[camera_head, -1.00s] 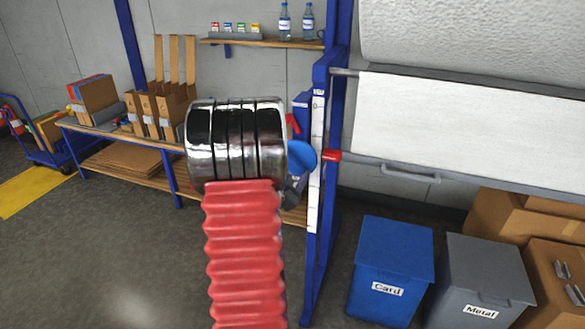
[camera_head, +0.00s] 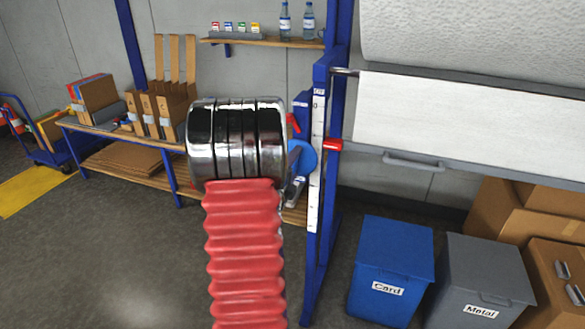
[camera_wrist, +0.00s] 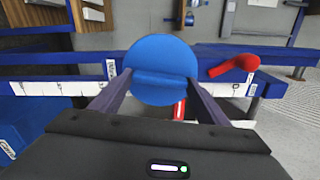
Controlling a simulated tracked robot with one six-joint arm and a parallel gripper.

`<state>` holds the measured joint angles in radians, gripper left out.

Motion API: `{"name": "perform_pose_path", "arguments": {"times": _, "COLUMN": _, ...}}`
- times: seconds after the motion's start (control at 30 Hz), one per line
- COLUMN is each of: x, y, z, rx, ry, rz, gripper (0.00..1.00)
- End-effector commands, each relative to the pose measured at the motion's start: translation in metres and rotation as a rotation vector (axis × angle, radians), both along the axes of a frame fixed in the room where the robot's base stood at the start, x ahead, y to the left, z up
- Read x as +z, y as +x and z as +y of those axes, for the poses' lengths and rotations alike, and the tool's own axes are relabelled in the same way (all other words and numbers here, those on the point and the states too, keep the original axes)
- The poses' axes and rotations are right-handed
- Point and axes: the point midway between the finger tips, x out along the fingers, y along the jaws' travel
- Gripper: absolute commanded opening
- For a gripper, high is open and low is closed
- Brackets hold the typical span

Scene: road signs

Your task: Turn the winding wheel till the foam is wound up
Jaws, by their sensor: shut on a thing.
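The blue winding wheel (camera_head: 303,159) is on the blue upright post, partly hidden behind my arm in the head view. In the wrist view the wheel (camera_wrist: 160,55) is a blue disc with a raised bar across it. My gripper (camera_wrist: 160,80) is shut on that bar, one finger at each end. The white foam sheet (camera_head: 460,125) hangs below the large foam roll (camera_head: 470,30) at the upper right. A grey bar with a handle runs along the sheet's lower edge.
A red knob (camera_head: 333,145) sticks out from the post, and a red lever (camera_wrist: 235,68) is right of the wheel in the wrist view. A blue Card bin (camera_head: 392,250) and a grey Metal bin (camera_head: 485,265) stand below the foam. A workbench with cardboard is behind.

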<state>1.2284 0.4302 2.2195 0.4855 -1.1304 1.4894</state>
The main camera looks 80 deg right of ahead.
Motion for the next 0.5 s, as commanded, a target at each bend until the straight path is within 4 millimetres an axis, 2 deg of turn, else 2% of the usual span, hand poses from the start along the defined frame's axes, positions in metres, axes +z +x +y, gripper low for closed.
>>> {"name": "perform_pose_path", "arguments": {"times": 0.2, "x": -0.0022, "y": -0.0013, "z": -0.0006, "rx": -0.002, "ry": -0.014, "rz": -0.186, "gripper": 0.46}}
{"name": "perform_pose_path", "arguments": {"times": 0.5, "x": -0.0037, "y": -0.0015, "z": -0.0004, "rx": -0.003, "ry": -0.028, "rz": -0.350, "gripper": 0.46}}
